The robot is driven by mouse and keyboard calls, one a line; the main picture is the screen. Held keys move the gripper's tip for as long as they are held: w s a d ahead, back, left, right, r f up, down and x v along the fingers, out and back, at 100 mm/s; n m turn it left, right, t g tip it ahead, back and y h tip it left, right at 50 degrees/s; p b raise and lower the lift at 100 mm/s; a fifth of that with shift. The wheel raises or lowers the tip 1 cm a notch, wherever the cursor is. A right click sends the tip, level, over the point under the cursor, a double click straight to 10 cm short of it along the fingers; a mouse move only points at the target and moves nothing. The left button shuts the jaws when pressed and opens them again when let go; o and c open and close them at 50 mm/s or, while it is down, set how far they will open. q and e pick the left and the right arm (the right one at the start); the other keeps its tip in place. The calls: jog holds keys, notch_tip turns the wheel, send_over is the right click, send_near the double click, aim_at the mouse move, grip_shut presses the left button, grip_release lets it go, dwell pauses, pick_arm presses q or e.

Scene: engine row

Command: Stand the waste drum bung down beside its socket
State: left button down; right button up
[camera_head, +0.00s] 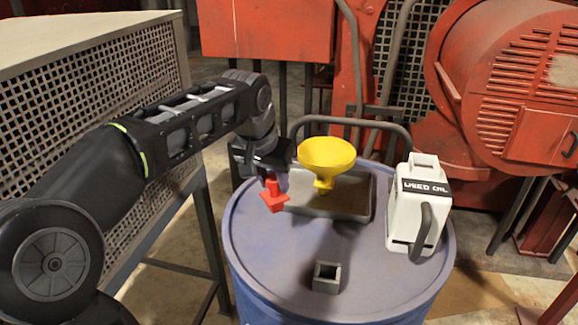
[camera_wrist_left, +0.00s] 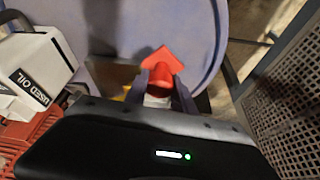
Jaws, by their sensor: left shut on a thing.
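The red bung (camera_head: 274,196) hangs from my left gripper (camera_head: 271,174), above the left part of the blue waste drum (camera_head: 257,237). My left gripper is shut on the bung, and the bung's wide square end points down. In the left wrist view the bung (camera_wrist_left: 162,64) sits between the two fingertips (camera_wrist_left: 160,92). The socket (camera_head: 327,277) is a small grey square open box standing on the drum top near its front, below and to the right of the bung. The bung is clear of the socket. My right gripper is not in view.
A yellow funnel (camera_head: 327,156) stands in a grey tray (camera_head: 338,214) at the back of the drum top. A white used oil can (camera_head: 420,208) stands at the right. The drum top left of the socket is bare. A mesh-sided cabinet (camera_head: 95,95) stands at the left.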

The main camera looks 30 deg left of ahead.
aim_at(274, 209)
pick_arm(q)
jog(key=shift+s, duration=0.2)
jog(key=shift+w+f, duration=0.1)
jog(key=shift+f+b, duration=2.7)
jog(key=shift+f, duration=0.6)
jog(key=shift+f+b, duration=0.5)
jog(key=shift+f, duration=0.1)
jog(key=c, duration=1)
grip_release()
jog(key=shift+o, duration=0.2)
jog(key=shift+r, duration=0.1)
jog(key=v, duration=0.7)
jog(key=shift+r+b, duration=0.3)
